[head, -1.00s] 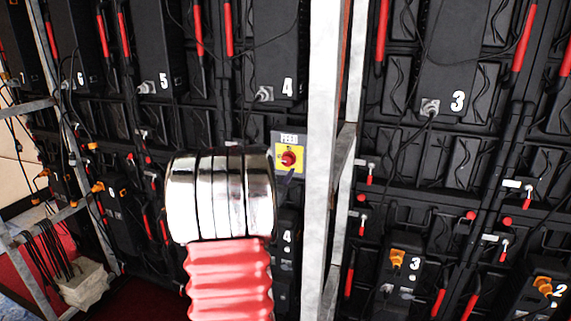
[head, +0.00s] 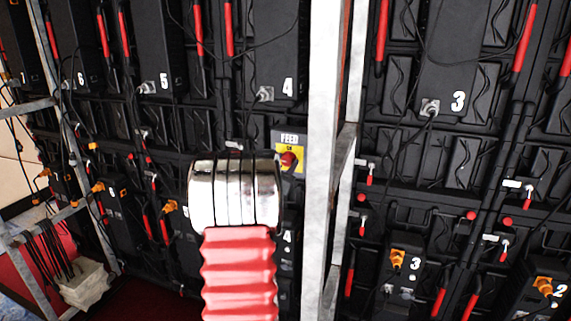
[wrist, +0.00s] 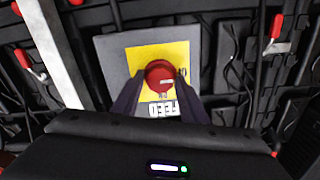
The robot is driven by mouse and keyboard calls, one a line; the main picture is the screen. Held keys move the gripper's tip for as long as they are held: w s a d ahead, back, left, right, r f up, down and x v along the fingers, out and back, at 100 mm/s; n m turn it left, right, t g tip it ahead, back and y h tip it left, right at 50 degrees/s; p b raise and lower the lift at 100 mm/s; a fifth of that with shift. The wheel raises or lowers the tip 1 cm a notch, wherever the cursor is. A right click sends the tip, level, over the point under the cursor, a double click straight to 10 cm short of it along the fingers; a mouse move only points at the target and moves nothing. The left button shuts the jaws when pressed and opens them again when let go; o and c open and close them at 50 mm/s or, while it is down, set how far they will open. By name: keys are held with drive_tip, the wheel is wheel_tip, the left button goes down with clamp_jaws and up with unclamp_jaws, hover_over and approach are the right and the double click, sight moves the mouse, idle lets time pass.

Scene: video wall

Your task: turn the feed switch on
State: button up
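The feed switch is a red round knob (head: 289,159) on a yellow plate, on a grey box marked FEED (head: 289,138). A small ON label (head: 290,149) shows above the knob in the head view. In the wrist view the knob (wrist: 160,83) appears upside down, with a small pale mark on its side toward the FEED lettering. My gripper (wrist: 163,80) has its two dark fingers on either side of the knob, with yellow showing between, so it looks open. Contact cannot be made out. My wrist hides the fingers in the head view.
A pale upright post (head: 322,150) stands just right of the switch box. Black panels with cables, red handles and numbered units, such as unit 4 (head: 277,60), fill the wall. Orange plugs (head: 397,259) sit at lower right.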

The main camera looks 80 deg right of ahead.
drive_tip(key=c, duration=0.7)
drive_tip(key=shift+m, duration=0.4)
drive_tip(key=m, duration=0.3)
drive_tip(key=shift+s, duration=0.1)
drive_tip(key=m, duration=0.9)
drive_tip(key=shift+s+f, duration=0.1)
drive_tip(key=shift+f, duration=0.1)
drive_tip(key=m, duration=0.5)
drive_tip(key=shift+f, duration=0.15)
drive_tip(key=shift+f, duration=0.1)
